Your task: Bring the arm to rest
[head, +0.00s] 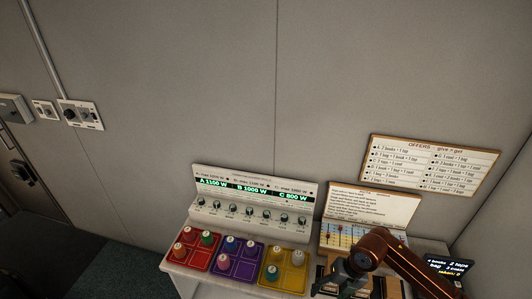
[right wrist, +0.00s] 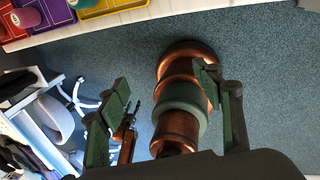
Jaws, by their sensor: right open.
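My right arm (head: 395,252) comes in from the lower right in the head view. Its gripper (head: 345,276) is over the front of the counter, below the gridded board. In the right wrist view my right gripper (right wrist: 163,80) has its two dark green fingers wide apart. Nothing is held between them. Copper-coloured parts of my own body show behind the fingers, above the blue-grey floor.
Red (head: 187,259), purple (head: 235,268) and yellow (head: 286,277) trays with several pegs stand on the counter before a knobbed panel (head: 253,211). A gridded board (head: 345,237) and a small screen (head: 449,267) are at the right. An offers board (head: 430,166) hangs behind. An office chair (right wrist: 75,95) stands beyond.

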